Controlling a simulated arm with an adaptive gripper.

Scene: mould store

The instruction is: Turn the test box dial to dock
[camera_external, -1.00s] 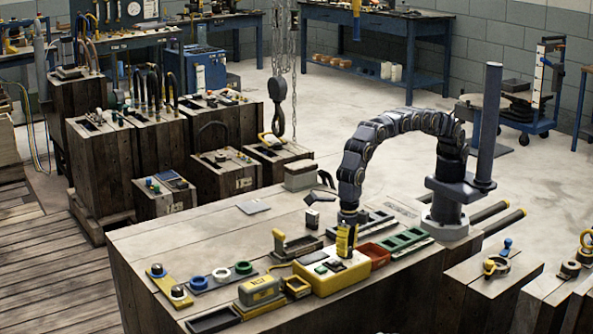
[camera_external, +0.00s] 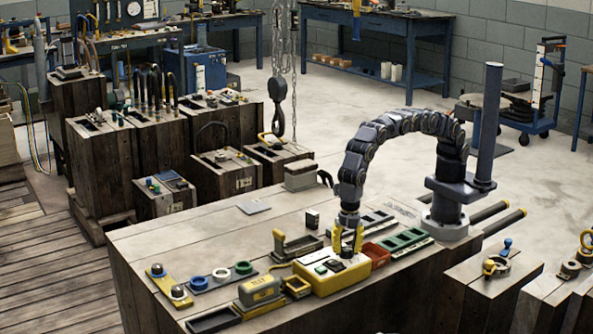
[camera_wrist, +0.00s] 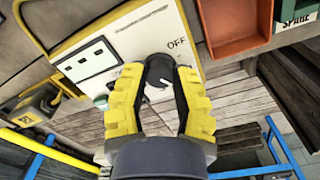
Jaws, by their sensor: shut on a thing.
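The yellow test box (camera_external: 334,281) sits near the front of the wooden bench, and its panel (camera_wrist: 137,36) fills the upper middle of the wrist view. The round black dial (camera_wrist: 160,70) carries a small white mark. My gripper (camera_external: 347,249) points down over the box, its yellow fingers on opposite sides of the dial and shut on it. The word OFF shows beside the dial in the wrist view. A dock label cannot be made out, and the fingers cover part of the panel.
A red-orange tray (camera_external: 376,257) stands close to the right of the box, with green trays (camera_external: 405,240) beyond. The back left bench top is fairly clear.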

